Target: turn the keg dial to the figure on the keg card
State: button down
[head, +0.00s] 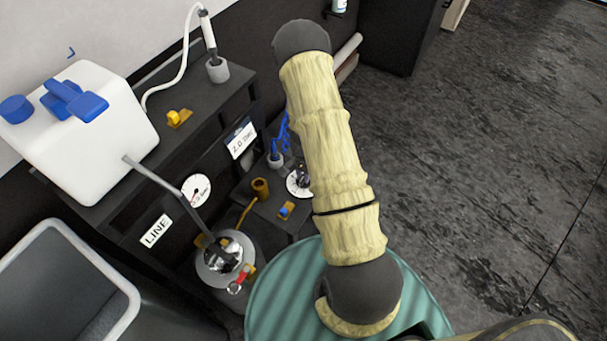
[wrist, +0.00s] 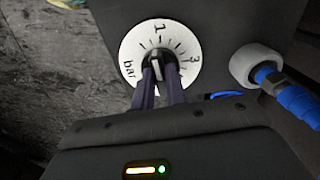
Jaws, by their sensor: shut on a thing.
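The dial (wrist: 133,45) is a round white plate with black ticks, the figures 1 and 3 and the word bar, around a dark knob (wrist: 156,62). The knob's light mark points roughly up, towards the 1; its exact reading I cannot tell. My gripper (wrist: 159,82) is shut on the knob, one dark finger on each side. In the head view the dial (head: 294,187) shows partly beside my arm, which hides most of the gripper. A white card (head: 240,138) reads 2.0, with a small blurred word after it, probably bar.
A LINE label (head: 156,231), a white gauge (head: 196,188) and a silver keg top (head: 226,262) with a red lever are at left. A white jug (head: 85,140) stands on the dark bench. A blue hose fitting (wrist: 270,78) sits right of the dial. Open floor lies right.

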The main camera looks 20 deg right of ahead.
jog(key=m, duration=0.5)
jog(key=shift+a+m+p, duration=0.1)
jog(key=shift+m+p, duration=0.2)
jog(key=shift+p, duration=0.1)
jog(key=m+p, duration=0.1)
jog(key=m, duration=0.3)
jog(key=shift+w+m, duration=0.1)
jog(key=shift+m, duration=0.2)
jog(key=c, duration=1.4)
grip_release()
jog(key=shift+c, duration=0.2)
jog(key=shift+r, duration=0.1)
notch_tip(320, 180, up, 17)
jog(key=p, duration=0.1)
jog(key=shift+r, duration=0.15)
